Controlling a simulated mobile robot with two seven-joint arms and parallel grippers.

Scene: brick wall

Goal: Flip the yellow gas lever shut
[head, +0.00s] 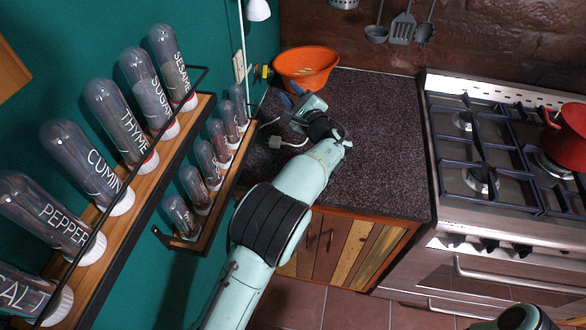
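The yellow gas lever (258,71) is small in the head view. It sits on the teal wall by the white pipe, just left of the orange bowl, with a bit of red beside it. My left gripper (291,95) is over the back left of the dark countertop, below and right of the lever and apart from it. Its two dark fingertips show a gap with nothing between them. My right gripper is not in view; only a pale part of my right arm (525,318) shows at the bottom right edge.
The orange bowl (306,67) stands on the countertop (385,150) close behind my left gripper. Wall racks of spice jars (120,123) fill the left side. The stove with a red pot (566,140) is at right.

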